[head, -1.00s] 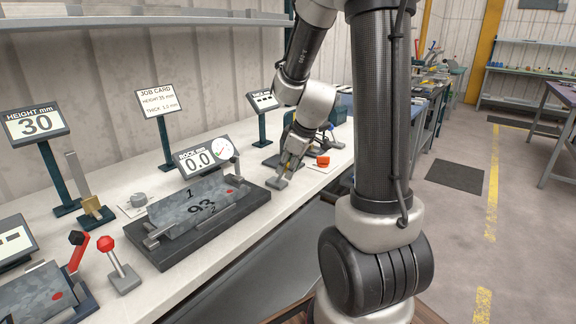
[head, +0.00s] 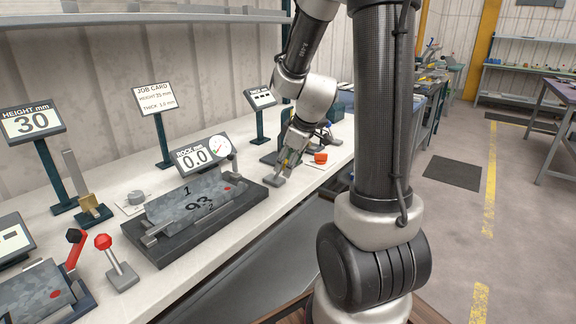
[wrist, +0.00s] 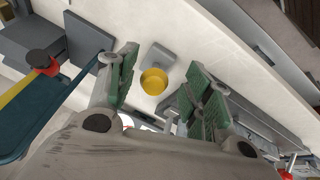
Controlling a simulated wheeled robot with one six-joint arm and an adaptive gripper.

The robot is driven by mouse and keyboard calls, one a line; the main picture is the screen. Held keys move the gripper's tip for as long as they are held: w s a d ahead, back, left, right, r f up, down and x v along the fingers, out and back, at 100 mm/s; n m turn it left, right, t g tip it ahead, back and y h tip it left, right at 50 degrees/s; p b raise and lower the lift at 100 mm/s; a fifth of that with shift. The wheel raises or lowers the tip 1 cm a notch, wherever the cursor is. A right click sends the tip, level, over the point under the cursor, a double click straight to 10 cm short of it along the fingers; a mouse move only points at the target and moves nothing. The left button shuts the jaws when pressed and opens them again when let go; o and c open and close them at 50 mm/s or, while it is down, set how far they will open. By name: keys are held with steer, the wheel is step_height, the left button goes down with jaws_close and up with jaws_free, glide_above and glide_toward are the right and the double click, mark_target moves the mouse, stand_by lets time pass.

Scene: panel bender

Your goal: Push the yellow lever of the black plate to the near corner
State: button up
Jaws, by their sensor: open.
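A round yellow knob (wrist: 154,81) shows from above in the wrist view, beside a small grey base (wrist: 160,56). I take it for the yellow lever's top; its stem is hidden. My gripper (wrist: 160,88) is open, with its green-padded fingers on either side of the knob in that view. I cannot tell whether they touch it. In the head view my gripper (head: 285,164) points down just above the grey base (head: 276,181), and the knob is mostly hidden. A dark plate (wrist: 88,40) lies left of the knob in the wrist view.
A red ball lever (head: 103,242) and a red lever with a black knob (head: 75,248) stand at near left. The dark fixture (head: 180,245) marked 93 lies left of my gripper. A red part (head: 320,157) lies to its right. Display stands (head: 259,125) line the back.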

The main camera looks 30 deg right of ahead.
steer(key=a+v, duration=0.1)
steer(key=v, duration=0.9)
steer(key=shift+s+d+r, duration=0.2)
steer(key=shift+d+r, duration=0.1)
steer(key=shift+d, duration=0.2)
steer(key=s+a+r+m, duration=0.1)
steer(key=s+a+m, duration=0.2)
steer(key=s, duration=0.5)
steer(key=s+a+r+m+h, duration=0.1)
steer(key=s+a+r+m, duration=0.1)
steer(key=s, duration=0.6)
steer(key=shift+s+a+m, duration=0.4)
steer(key=shift+a+m, duration=0.45)
steer(key=shift+m, duration=0.05)
